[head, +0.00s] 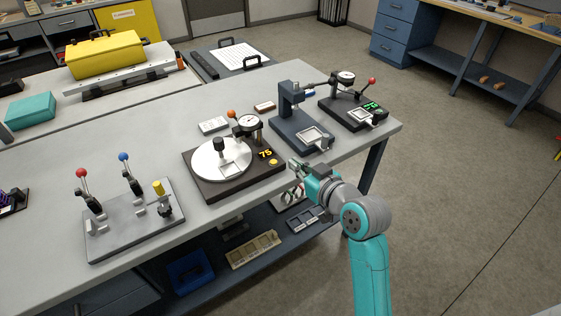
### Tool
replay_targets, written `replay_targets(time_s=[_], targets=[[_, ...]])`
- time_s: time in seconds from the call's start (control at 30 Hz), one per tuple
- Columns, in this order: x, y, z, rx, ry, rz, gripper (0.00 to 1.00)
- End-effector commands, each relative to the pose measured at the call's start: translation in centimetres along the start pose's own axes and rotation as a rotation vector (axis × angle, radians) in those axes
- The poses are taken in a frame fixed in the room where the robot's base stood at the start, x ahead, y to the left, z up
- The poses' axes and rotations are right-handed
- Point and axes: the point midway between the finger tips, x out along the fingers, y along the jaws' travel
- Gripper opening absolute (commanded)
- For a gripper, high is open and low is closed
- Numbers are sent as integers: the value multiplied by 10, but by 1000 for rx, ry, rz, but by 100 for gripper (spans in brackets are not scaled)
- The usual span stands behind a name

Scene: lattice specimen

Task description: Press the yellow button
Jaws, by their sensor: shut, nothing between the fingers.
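The yellow button (273,162) is small and round. It sits on the right front corner of a dark brown base (216,192), just below an orange "75" readout (265,154). A white round disc (215,163) with a dark knob and a dial gauge (248,123) stand on the same base. My gripper (293,164) is shut and empty, just right of the button, by the table's front edge. It appears apart from the button; its exact height is hard to tell.
A dark blue stand (293,104) and a black gauge device (349,113) with a green readout stand farther right. A grey plate (120,235) with red-, blue- and yellow-handled clamps lies left. Bare tabletop (130,150) shows behind. A lower shelf holds trays.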

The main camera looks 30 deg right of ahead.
Motion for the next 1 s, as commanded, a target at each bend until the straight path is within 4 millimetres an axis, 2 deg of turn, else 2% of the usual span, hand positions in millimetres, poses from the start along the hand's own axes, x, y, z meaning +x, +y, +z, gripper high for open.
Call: replay_targets(time_s=[0.17, 0.63, 0.8, 1.0], targets=[[17, 0, -1, 0, 1, -2, 0], [102, -1, -1, 0, 1, -2, 0], [105, 0, 26, 1, -2, 0, 0], [108, 0, 37, 1, 0, 0, 0]])
